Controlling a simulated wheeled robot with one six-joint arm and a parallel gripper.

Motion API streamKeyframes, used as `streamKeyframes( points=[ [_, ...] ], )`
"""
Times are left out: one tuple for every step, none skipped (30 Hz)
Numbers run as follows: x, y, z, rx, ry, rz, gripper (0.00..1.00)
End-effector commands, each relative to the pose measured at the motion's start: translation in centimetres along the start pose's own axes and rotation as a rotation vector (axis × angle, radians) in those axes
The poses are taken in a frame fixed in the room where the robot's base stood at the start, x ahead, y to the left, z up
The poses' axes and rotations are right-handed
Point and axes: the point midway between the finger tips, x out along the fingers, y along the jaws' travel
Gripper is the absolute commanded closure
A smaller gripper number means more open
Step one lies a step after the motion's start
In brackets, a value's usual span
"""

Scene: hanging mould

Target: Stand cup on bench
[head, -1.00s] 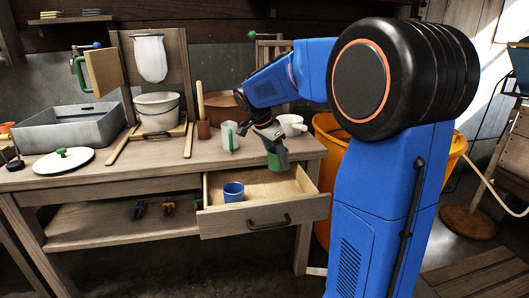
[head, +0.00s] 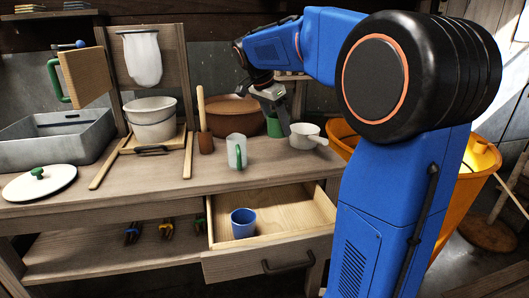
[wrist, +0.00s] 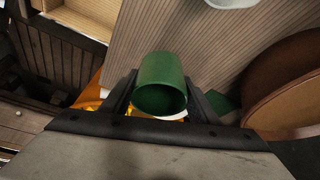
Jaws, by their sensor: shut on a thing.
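A green cup (head: 274,127) is held in my gripper (head: 279,112), which is shut on it. In the head view it is over the back right of the bench (head: 240,173), between the brown bowl and the white saucepan. The wrist view shows the cup (wrist: 163,82) between the two fingers, its open mouth facing the camera. I cannot tell whether its base touches the bench top. A blue cup (head: 243,223) stands in the open drawer (head: 290,212).
A white saucepan (head: 305,136) is right of the held cup, a brown bowl (head: 228,116) left. A clear jug with a green handle (head: 237,150) stands in front. A grey basin (head: 50,140) and white lid (head: 40,182) are at left. The bench front is mostly clear.

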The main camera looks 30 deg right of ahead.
Motion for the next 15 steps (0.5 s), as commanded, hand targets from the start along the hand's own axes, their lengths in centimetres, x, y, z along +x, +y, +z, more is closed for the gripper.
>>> streamKeyframes(
  points=[
    [-0.3,0.1,-0.1,-0.001,0.000,-0.002,0.71],
    [-0.4,0.1,-0.2,-0.002,0.000,-0.001,0.71],
    [-0.3,0.1,-0.1,-0.004,0.000,-0.001,0.71],
    [-0.1,0.1,0.0,-0.004,0.000,-0.001,0.71],
    [0.2,0.1,0.1,-0.005,-0.001,0.000,0.71],
    [0.8,0.2,0.3,-0.005,-0.001,0.001,0.71],
    [1.3,0.2,0.6,-0.005,-0.001,0.001,0.71],
    [1.8,0.2,0.8,-0.006,-0.001,0.001,0.71],
    [2.5,0.2,1.1,-0.006,-0.001,0.001,0.71],
    [2.9,0.2,1.2,-0.006,-0.001,0.001,0.71],
    [3.4,0.1,1.4,-0.006,-0.001,0.001,0.71],
    [3.9,0.2,1.6,-0.006,-0.001,0.001,0.71],
    [4.2,0.2,1.8,-0.005,-0.001,0.001,0.71],
    [4.5,0.1,1.9,-0.005,-0.001,0.000,0.71],
    [4.8,0.1,2.0,-0.005,0.000,-0.001,0.71]
  ],
)
